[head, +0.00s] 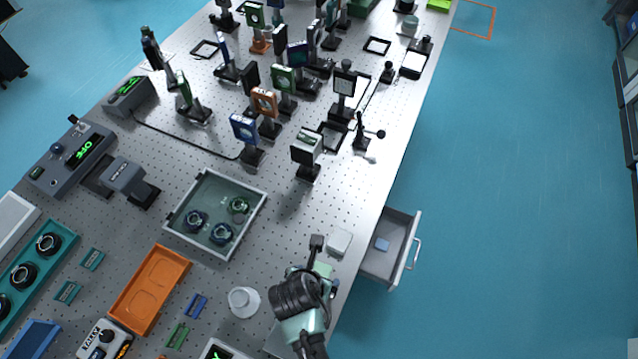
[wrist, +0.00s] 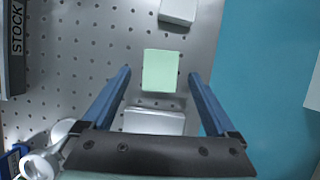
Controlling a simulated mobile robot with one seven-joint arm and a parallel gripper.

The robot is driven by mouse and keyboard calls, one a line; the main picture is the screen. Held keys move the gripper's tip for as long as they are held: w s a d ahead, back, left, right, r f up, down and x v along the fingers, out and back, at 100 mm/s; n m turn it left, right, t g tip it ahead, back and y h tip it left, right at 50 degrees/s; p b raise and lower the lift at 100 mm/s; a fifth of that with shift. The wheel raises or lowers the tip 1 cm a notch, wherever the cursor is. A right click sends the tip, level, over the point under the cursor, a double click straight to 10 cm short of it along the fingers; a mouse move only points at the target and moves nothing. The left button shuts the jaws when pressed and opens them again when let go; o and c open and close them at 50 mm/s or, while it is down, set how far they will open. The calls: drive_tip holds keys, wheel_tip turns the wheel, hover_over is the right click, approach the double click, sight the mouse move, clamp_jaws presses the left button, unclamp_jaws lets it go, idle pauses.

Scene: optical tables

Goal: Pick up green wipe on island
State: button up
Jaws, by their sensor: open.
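The green wipe (wrist: 160,70) is a pale green rectangle lying on the perforated table top near its right edge. In the wrist view my gripper (wrist: 159,75) is open, with one blue finger to each side of the wipe and clear gaps between. The fingers do not touch it. In the head view a pale green patch, likely the wipe (head: 322,269), shows beside my wrist, which hides most of my gripper.
A white block (wrist: 178,11) lies just beyond the wipe. A pale silvery block (wrist: 153,122) lies on the near side, partly behind my gripper. An open drawer (head: 372,268) juts from the table's right side. A glass-topped tray (head: 185,240) stands to the left.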

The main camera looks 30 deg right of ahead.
drive_tip(key=shift+w+d+f, duration=0.15)
drive_tip(key=shift+f, duration=0.35)
drive_tip(key=c, duration=1.4)
